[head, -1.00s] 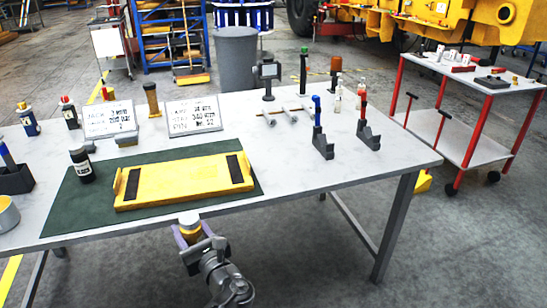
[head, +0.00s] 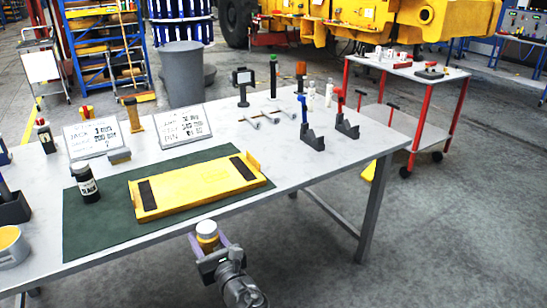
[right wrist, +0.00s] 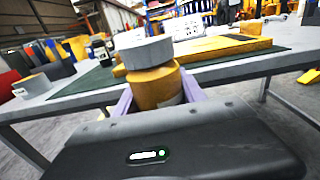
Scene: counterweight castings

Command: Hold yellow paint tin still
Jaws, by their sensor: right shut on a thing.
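The yellow paint tin (head: 207,231) is a small jar with a white-grey lid, off the table's front edge in the head view. In the right wrist view the tin (right wrist: 153,85) stands nearly upright between purple fingers. My right gripper (head: 208,243) is shut on it, with one finger on each side; it also shows in the right wrist view (right wrist: 155,98). The lower part of the tin is partly hidden by the gripper. My left gripper is in neither view.
A yellow tray (head: 197,187) with black strips lies on the green mat (head: 92,222) near the table's front edge. A black bottle (head: 85,182) stands at the mat's left. A grey tin with yellow inside (head: 11,262) is at far left. A red-legged cart (head: 433,110) stands right.

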